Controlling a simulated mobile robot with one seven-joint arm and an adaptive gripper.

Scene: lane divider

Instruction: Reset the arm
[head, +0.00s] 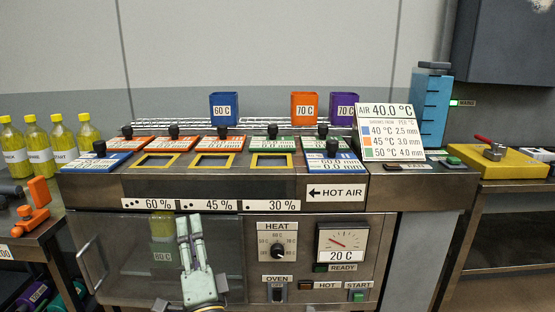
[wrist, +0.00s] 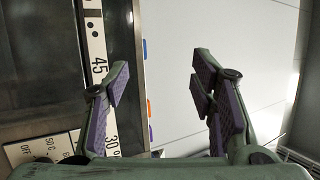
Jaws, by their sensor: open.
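My gripper (head: 190,228) is raised in front of the left part of the machine's front in the head view, with its fingers pointing up. In the wrist view my gripper (wrist: 160,82) is open, with a wide empty gap between its two padded fingers. Nothing is held. Behind it in the head view is the clear oven door (head: 125,243), with a yellowish container marked 60 C (head: 163,256) inside. The gripper hides part of the door. Whether the gripper touches the machine cannot be told.
The machine's top carries several black-knobbed lids (head: 222,144) and a sign reading AIR 40.0 °C (head: 388,131). Blue (head: 224,109), orange (head: 304,108) and purple (head: 344,108) cups stand on a rack behind. Several yellow bottles (head: 38,147) stand left.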

